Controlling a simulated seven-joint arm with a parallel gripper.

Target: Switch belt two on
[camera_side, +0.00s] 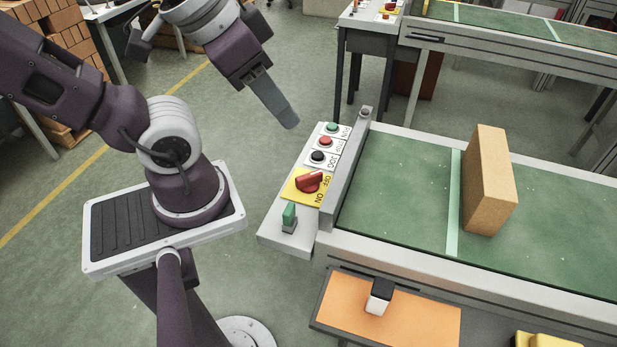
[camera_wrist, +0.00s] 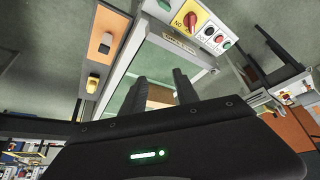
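A control panel (camera_side: 268,238) stands at the left end of the near green belt (camera_side: 400,190). It carries a red rotary switch (camera_side: 309,182) on a yellow plate marked ON and OFF. One end of its handle lies toward OFF. The switch also shows at the top of the wrist view (camera_wrist: 190,20). Green (camera_side: 333,127), red (camera_side: 325,141) and black (camera_side: 318,156) buttons sit behind it, and a green toggle (camera_side: 289,215) in front. My gripper (camera_side: 290,122) hangs above and behind the panel, touching nothing. Its fingers (camera_wrist: 158,84) are apart and empty. I cannot read which belt is two.
A brown box (camera_side: 488,180) stands upright on the near belt beside a pale stripe. A raised grey rail (camera_side: 346,170) borders the panel. An orange board (camera_side: 415,322) with a black-and-white item lies in front. A second belt (camera_side: 520,22) with its own panel stands behind.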

